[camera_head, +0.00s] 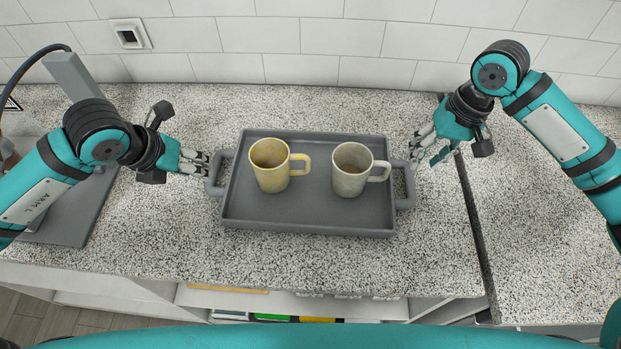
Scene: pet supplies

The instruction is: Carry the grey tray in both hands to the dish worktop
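The grey tray (308,222) lies flat on the speckled worktop (300,268), with a handle at each end. A yellow mug (270,170) and a whitish mug (350,172) stand upright on it, handles pointing right. My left gripper (203,167) is at the tray's left handle (214,180); its fingers look very near or touching it. My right gripper (416,160) is beside the right handle (406,190), its fingers pointing down and left. I cannot tell whether either gripper closes on a handle, as the fingertips are small and partly overlap the handles.
A grey device or stand (70,215) is at the left of the worktop, under my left arm. A dark gap (474,225) separates this worktop from another one (545,215) on the right. A tiled wall (300,40) is behind. The worktop in front of the tray is clear.

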